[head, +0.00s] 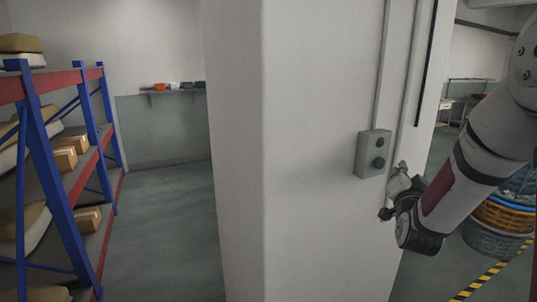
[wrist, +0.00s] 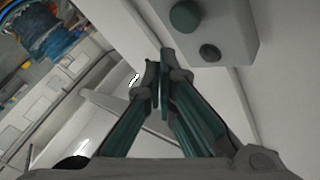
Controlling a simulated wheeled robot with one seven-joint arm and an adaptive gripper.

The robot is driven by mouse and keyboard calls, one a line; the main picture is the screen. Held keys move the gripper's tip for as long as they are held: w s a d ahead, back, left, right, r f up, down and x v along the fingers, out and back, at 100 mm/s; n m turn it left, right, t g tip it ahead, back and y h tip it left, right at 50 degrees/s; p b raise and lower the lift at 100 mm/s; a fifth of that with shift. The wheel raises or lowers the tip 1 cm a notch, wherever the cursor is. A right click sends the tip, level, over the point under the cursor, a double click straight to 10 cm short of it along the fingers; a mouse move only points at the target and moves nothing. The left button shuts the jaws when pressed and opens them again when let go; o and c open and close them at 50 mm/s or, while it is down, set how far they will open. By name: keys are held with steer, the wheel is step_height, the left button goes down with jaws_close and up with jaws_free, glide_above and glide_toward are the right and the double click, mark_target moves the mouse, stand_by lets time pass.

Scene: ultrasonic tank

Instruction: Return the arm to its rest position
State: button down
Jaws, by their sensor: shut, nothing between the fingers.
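My gripper (head: 389,213) is at the right of the head view, at the end of my arm, in front of the white pillar (head: 310,150). In the wrist view my gripper (wrist: 160,75) has its two fingers together with nothing between them. A grey control box (head: 373,154) with two dark green buttons is fixed to the pillar, just up and left of my gripper. The control box (wrist: 225,30) also shows at the top of the wrist view, beyond the fingertips. Whether the fingers touch the pillar I cannot tell.
Stacked baskets (head: 497,228) stand behind my arm at the right, near a yellow and black floor stripe (head: 490,280). A blue and red rack (head: 62,170) with packages stands at the left. Open floor (head: 165,230) lies between rack and pillar. Conduits run up the pillar.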

steer(key=s+a+r+n+g+y, duration=0.3)
steer(key=s+a+n+g+y, duration=0.35)
steer(key=a, duration=0.75)
steer(key=s+a+f+n+g, duration=0.1)
steer(key=s+a+n+g, duration=0.1)
steer(key=s, duration=1.1)
steer(key=s+a+f+n+g+b, duration=0.1)
steer(key=s+a+n+g, duration=0.2)
steer(key=s, duration=1)
steer(key=shift+s+a+f+y, duration=0.25)
steer(key=shift+a+y, duration=0.2)
steer(key=shift+a, duration=0.55)
